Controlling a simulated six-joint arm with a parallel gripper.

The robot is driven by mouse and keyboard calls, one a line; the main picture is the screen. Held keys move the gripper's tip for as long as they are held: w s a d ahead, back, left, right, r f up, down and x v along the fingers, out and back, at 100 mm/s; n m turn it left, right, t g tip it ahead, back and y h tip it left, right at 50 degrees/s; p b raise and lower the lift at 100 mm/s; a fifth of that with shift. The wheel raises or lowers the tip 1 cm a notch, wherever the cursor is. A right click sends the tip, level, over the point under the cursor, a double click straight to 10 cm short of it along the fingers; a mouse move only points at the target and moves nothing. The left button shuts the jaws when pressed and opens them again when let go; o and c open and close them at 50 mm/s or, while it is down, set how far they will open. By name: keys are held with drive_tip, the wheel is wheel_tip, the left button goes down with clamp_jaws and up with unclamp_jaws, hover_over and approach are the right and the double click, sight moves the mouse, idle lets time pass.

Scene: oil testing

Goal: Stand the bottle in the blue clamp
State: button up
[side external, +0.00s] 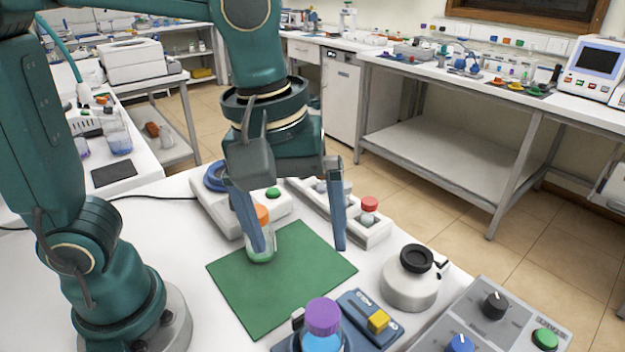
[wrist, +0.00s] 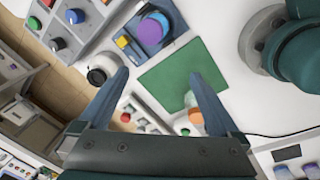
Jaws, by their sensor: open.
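A clear bottle with an orange cap (side external: 262,215) and green contents stands upright at the back edge of the green mat (side external: 300,275). My gripper (side external: 301,247) is open and empty over the mat. Its left finger partly hides this bottle in the side view; I cannot tell if they touch. In the wrist view the orange cap (wrist: 196,117) is beside the right finger. A purple-capped bottle (side external: 322,318) with blue contents stands upright at the blue clamp (side external: 357,310), which has a yellow block. Whether the clamp grips it is unclear.
A white rack (side external: 375,232) with a red-capped vial is behind the mat. A white device with a blue disc (side external: 214,176) is at its back left. A round white device (side external: 408,285) and a grey control box (side external: 495,325) with knobs are to the right.

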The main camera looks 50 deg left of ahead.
drive_tip(key=s+a+f+m+t, duration=0.1)
drive_tip(key=s+a+m+t, duration=0.2)
drive_tip(key=a+m, duration=0.6)
drive_tip(key=shift+s+f+t+y, duration=0.15)
drive_tip(key=shift+f+t+y, duration=0.2)
drive_tip(key=shift+t, duration=0.25)
